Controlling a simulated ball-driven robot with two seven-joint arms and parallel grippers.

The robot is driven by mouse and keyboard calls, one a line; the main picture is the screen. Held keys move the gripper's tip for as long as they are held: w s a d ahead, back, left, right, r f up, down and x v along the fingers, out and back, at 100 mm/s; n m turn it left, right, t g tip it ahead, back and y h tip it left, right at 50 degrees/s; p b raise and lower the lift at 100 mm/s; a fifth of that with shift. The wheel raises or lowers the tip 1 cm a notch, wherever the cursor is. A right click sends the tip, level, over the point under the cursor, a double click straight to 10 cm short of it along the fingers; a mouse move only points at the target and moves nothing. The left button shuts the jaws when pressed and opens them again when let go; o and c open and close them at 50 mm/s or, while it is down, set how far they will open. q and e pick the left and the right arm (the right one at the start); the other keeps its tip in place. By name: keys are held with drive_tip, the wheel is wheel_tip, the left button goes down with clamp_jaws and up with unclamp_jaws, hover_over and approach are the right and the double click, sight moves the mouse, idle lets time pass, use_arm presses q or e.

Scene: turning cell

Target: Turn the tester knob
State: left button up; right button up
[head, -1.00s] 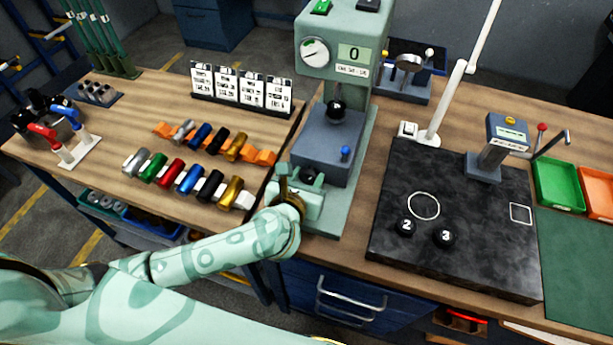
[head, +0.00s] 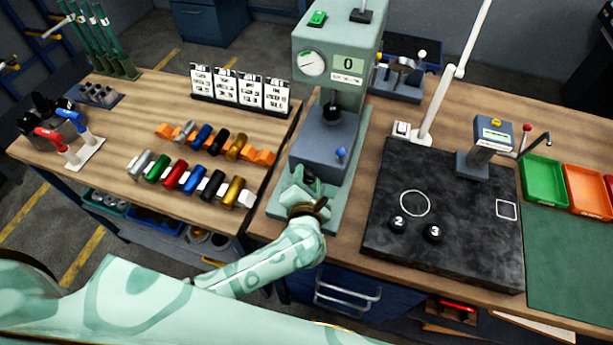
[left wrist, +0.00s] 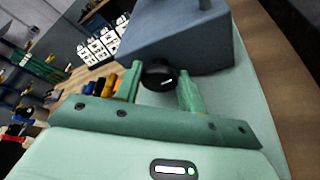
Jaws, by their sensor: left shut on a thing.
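The tester (head: 345,75) is a pale green machine with a dial, a display reading 0 and a blue-grey block (head: 325,140). The black tester knob (left wrist: 158,76) sticks out of the block's front face in the left wrist view. My left gripper (left wrist: 161,80) has one green finger on each side of the knob and is shut on it. In the head view my left gripper (head: 308,184) is at the front of the block and mostly covers the knob. My right gripper is not in view.
A dark stone plate (head: 450,215) with weights marked 2 and 3 lies to the right. Coloured cylinders on an orange rack (head: 262,157) and white cards (head: 240,88) stand to the left. Green (head: 543,182) and orange trays are at the far right.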

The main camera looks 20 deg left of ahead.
use_arm(q)
drive_tip(key=shift+f+m+y, duration=0.1)
drive_tip(key=shift+m+y, duration=0.2)
drive_tip(key=shift+m, duration=0.1)
idle(0.3)
drive_tip(key=o, duration=0.9)
drive_tip(key=shift+o, duration=0.2)
